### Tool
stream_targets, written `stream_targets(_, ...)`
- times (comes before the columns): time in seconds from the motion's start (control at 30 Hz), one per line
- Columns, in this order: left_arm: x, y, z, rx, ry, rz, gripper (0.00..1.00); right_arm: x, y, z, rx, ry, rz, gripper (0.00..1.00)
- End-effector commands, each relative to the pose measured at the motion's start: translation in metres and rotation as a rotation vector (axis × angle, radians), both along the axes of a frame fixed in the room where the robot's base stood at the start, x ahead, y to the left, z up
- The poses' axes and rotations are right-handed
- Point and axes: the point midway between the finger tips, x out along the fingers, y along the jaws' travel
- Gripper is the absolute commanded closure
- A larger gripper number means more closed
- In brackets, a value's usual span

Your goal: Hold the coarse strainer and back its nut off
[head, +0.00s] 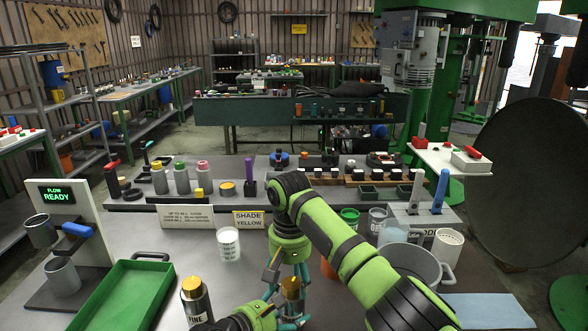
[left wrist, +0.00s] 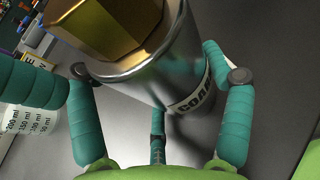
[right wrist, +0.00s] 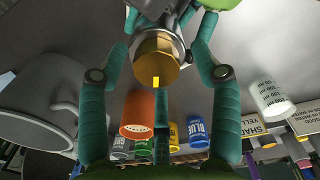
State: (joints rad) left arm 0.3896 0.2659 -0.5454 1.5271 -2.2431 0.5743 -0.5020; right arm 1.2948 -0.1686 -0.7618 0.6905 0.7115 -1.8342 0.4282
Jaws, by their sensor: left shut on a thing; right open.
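The coarse strainer (head: 291,309) is a metal cylinder at the lower middle of the head view, with a brass hex nut (head: 291,285) on top. In the left wrist view the strainer (left wrist: 158,72) shows part of its COARSE label, and the nut (left wrist: 105,25) is at the top. My left gripper (head: 287,318) is shut on the strainer's body. My right gripper (head: 288,272) points down over the nut. In the right wrist view its fingers are open, spread to either side of the nut (right wrist: 156,62), with gaps visible. The right arm hides part of the bench.
The fine strainer (head: 195,302) stands close to the left. A green tray (head: 122,300) lies further left. An orange cup (right wrist: 137,114), a white measuring cup (head: 228,244) and a large grey pot (head: 412,262) stand near the right arm. Signs and bottles line the back.

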Motion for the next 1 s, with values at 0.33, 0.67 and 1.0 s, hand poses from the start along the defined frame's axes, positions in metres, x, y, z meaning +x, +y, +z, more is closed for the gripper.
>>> stream_targets(0.33, 0.0, 0.001, -0.001, 0.002, 0.001, 0.001, 0.75, 0.001, -0.003, 0.001, -0.003, -0.004, -0.443, 0.35)
stream_targets(0.67, 0.0, 0.001, -0.001, 0.001, 0.0, 0.001, 0.75, 0.0, -0.006, 0.001, -0.004, -0.005, -0.852, 0.35)
stream_targets(1.0, 0.0, 0.001, -0.001, 0.001, 0.0, 0.001, 0.75, -0.001, -0.004, 0.039, 0.0, -0.005, -1.048, 0.35)
